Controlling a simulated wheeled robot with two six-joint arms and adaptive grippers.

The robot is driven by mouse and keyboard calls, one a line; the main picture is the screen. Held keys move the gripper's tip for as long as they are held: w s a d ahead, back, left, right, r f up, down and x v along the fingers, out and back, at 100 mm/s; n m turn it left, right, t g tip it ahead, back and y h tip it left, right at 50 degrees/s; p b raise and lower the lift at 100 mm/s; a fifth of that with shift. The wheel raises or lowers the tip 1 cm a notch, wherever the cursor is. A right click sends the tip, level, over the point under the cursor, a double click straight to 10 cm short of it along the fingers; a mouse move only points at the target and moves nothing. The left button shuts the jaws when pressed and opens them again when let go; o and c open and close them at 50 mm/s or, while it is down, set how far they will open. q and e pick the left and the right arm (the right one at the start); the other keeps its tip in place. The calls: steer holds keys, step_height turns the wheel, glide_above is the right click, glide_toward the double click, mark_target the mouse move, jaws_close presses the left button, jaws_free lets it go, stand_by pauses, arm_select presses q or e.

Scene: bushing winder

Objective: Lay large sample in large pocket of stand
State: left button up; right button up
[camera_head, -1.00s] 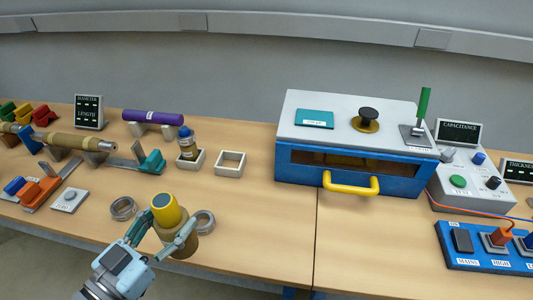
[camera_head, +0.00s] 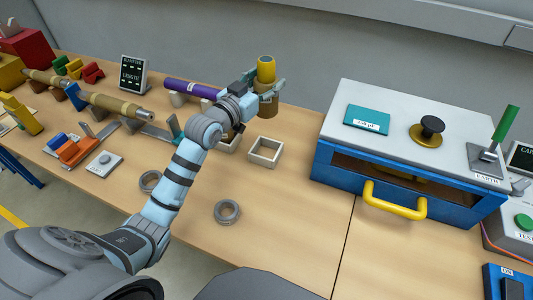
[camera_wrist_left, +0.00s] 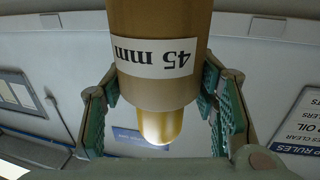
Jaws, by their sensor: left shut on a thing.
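My left gripper (camera_head: 266,88) is shut on the large sample (camera_head: 266,104), a brown cylinder with a yellow narrower end pointing up in the head view. In the left wrist view the sample (camera_wrist_left: 160,90) sits between the fingers, with a "45 mm" label upside down there. The gripper holds it above the back of the table, behind an empty white square frame (camera_head: 264,152). A second white frame (camera_head: 230,145) is mostly hidden by my arm. I cannot tell which part is the stand's large pocket. My right gripper is not in view.
A purple cylinder (camera_head: 190,88) lies on rests left of the gripper. Two metal rings (camera_head: 227,212) and (camera_head: 150,180) lie on the table. A blue-and-white cabinet (camera_head: 400,160) with a yellow handle stands right. Bare table (camera_head: 285,215) lies in front of it.

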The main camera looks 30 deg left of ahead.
mark_target(266, 111)
arm_select(q)
step_height(266, 111, down, 10)
steer(key=b, duration=0.3)
steer(key=shift+r+b, duration=0.1)
steer(key=shift+b, duration=0.25)
step_height(266, 111, down, 10)
steer(key=b, duration=0.6)
steer(key=shift+w+a+r, duration=0.1)
steer(key=shift+w+r, duration=0.05)
steer(key=o, duration=1.6)
steer(key=shift+r, duration=0.1)
steer(key=shift+c, duration=0.2)
